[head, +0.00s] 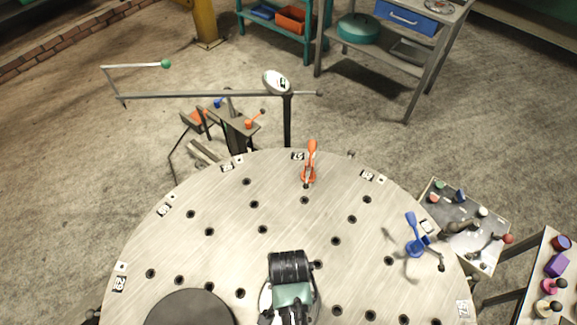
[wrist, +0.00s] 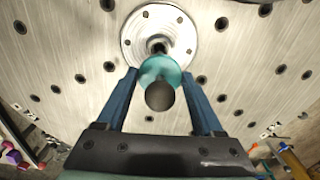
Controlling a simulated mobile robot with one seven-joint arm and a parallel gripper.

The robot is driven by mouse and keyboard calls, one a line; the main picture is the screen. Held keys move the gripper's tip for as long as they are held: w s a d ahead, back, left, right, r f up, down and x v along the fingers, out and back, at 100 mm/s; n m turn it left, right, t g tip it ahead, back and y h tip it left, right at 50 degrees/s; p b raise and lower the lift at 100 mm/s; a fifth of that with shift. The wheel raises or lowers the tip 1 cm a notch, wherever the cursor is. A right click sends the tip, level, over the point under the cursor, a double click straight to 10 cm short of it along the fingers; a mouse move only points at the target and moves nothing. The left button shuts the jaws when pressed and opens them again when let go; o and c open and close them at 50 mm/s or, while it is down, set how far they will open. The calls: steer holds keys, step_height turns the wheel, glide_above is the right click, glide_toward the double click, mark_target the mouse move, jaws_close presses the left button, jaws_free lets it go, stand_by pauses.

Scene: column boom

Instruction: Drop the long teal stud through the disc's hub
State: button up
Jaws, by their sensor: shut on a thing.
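The disc is a large round brushed-metal plate (head: 270,210) with many dark holes. Its hub is a pale bolted flange (wrist: 131,42) around a dark centre, in the upper middle of the wrist view. My gripper (wrist: 160,74) is shut on the teal stud (wrist: 148,72), with a blue finger on each side. The stud has a dark grey round end facing the wrist camera, and its far end overlaps the hub's centre. I cannot tell whether the tip is above the bore or inside it. In the head view my arm hides the stud and most of the hub.
An orange toggle clamp (head: 309,174) and a blue one (head: 414,238) stand on the disc's rim area. A small tool tray (head: 470,257) stands at the right. A post with a crossbar (head: 220,95) rises behind the disc. A shelf (head: 385,55) is farther back.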

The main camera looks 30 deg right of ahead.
steer(key=shift+f, duration=0.55)
stand_by(1.0)
steer(key=shift+f+b, duration=2.75)
steer(key=shift+f, duration=1.55)
stand_by(2.2)
